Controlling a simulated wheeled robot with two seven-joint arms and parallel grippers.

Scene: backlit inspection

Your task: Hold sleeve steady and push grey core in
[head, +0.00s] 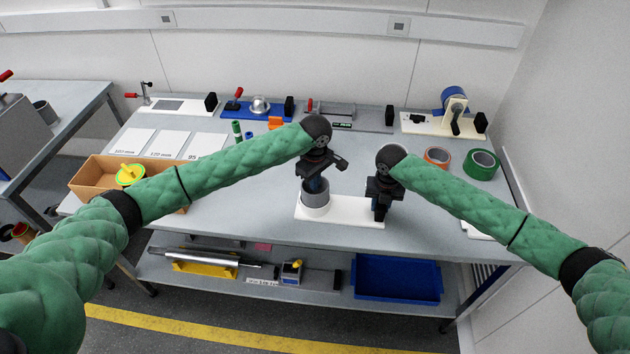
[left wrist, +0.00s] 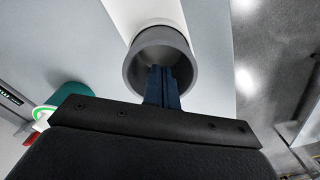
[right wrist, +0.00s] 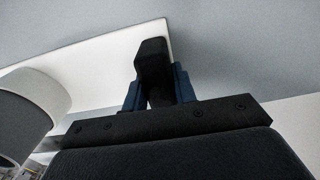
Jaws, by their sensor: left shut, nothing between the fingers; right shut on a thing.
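The white sleeve (head: 314,211) stands upright on a white base plate (head: 345,212). The hollow grey core (head: 316,200) sits in it, with its upper part standing out above the sleeve. In the left wrist view the core's open mouth (left wrist: 133,68) shows. My left gripper (head: 317,184) is shut and empty, pointing down at the core's mouth; I cannot tell whether its fingertips touch the core. My right gripper (head: 380,212) is shut on a black post (right wrist: 152,58) at the plate's right end. The sleeve (right wrist: 45,90) also shows at the left of the right wrist view.
A cardboard box (head: 92,172) with a yellow-green item stands at the table's left. An orange tape roll (head: 437,157) and a green tape roll (head: 482,163) lie at the right. Fixtures line the back edge. The grey tabletop (head: 240,210) left of the plate is clear.

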